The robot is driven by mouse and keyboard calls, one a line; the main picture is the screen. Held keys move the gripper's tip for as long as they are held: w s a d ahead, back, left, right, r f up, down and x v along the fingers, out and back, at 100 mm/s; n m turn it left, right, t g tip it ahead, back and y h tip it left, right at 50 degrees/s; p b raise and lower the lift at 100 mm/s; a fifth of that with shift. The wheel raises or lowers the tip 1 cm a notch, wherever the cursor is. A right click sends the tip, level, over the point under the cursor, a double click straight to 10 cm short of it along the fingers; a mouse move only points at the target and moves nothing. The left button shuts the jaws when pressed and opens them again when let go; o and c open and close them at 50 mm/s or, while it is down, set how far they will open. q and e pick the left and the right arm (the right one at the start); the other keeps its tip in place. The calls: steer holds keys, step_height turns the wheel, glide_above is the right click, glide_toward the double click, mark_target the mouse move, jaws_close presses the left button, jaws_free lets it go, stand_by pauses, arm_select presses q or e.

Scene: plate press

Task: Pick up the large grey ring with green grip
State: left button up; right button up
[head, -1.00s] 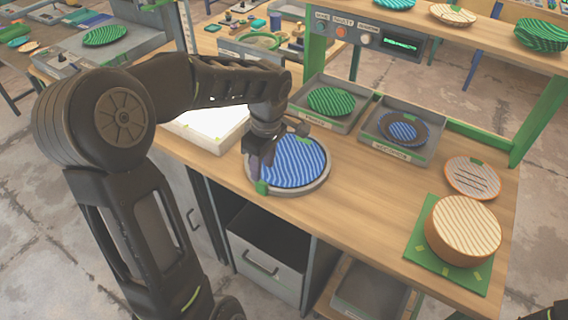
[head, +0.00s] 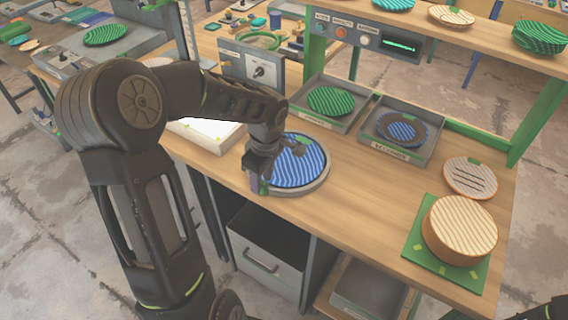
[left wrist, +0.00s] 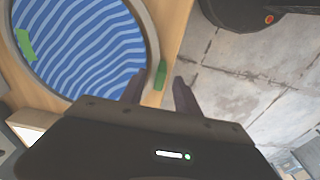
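The large grey ring (head: 322,184) lies on the table's front part, around a blue wavy-striped disc (head: 300,162). The ring also shows in the left wrist view (left wrist: 152,40). Its green grip (left wrist: 161,75) sticks out at the ring's edge on the table's front side. My left gripper (head: 258,186) is low over the ring's near left edge, fingers pointing down. In the left wrist view its two fingers (left wrist: 158,83) are apart, with the green grip between their tips and a gap on each side. My right gripper is out of view.
Two grey trays stand behind: one holds a green striped disc (head: 331,101), the other a smaller dark ring (head: 382,120) with a blue disc. At right are a slotted disc (head: 470,178) and a thick round block on a green mat (head: 420,255). A white lit panel (head: 207,133) is at left.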

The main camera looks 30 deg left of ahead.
arm_select(q)
jaws_close()
stand_by(0.3)
stand_by(0.4)
